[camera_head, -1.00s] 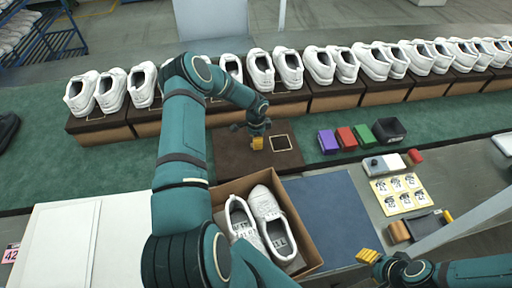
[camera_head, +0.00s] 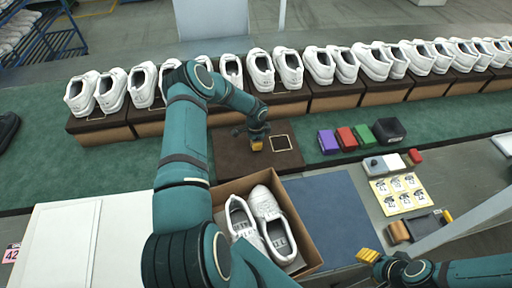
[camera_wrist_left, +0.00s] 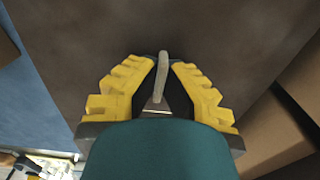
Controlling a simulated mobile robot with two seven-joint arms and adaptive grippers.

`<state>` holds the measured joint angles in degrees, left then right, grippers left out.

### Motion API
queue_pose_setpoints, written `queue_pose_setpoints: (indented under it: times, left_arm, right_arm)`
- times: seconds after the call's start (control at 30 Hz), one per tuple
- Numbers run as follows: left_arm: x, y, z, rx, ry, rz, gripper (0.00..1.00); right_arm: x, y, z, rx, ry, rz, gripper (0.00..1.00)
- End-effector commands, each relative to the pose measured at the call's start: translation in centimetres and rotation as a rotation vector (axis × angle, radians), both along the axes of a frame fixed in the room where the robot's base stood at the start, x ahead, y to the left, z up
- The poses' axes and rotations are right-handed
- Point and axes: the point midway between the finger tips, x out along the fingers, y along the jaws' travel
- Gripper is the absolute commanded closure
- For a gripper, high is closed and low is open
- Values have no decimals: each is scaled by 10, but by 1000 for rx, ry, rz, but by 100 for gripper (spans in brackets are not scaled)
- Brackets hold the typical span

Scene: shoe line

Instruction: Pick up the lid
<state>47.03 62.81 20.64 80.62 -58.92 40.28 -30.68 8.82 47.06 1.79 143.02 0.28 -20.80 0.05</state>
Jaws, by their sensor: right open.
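The lid (camera_head: 228,158) is a flat dark brown panel with a small square outline near its right end. It lies on the green surface behind the open shoe box in the head view. It also fills most of the left wrist view (camera_wrist_left: 235,45). My left gripper (camera_head: 257,140) is low over the middle of the lid. In the left wrist view its yellow fingers (camera_wrist_left: 162,75) stand close on either side of a thin pale upright tab (camera_wrist_left: 162,68). I cannot tell whether they press on it. My right gripper (camera_head: 369,256) is open at the lower right, away from the lid.
A brown box (camera_head: 310,245) holds a pair of white shoes (camera_head: 258,222) in front of the lid. A blue mat (camera_head: 335,210) lies to its right. Purple, red and green blocks (camera_head: 345,138) and a black bin (camera_head: 389,131) stand right of the lid. Shoes on boxes line the back.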

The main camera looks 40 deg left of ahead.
Motion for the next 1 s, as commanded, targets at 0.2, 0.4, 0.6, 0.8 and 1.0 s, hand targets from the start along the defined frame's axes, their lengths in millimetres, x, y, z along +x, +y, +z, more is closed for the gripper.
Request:
queue_pose_setpoints:
  times: [0.2,0.4,0.6,0.8,1.0]
  left_arm:
    - [0,0,7,1,-1,0,100]
    - [1,0,42,2,-3,0,100]
    - [0,0,78,2,-1,0,100]
    - [0,0,97,-1,1,0,100]
    - [0,-1,100,-2,1,0,100]
  right_arm:
    - [0,0,0,0,0,0,53]
    - [0,0,-1,0,0,0,53]
    - [0,0,-3,0,0,0,53]
    - [0,0,-3,-1,0,0,53]
    - [0,0,-3,-1,0,0,53]
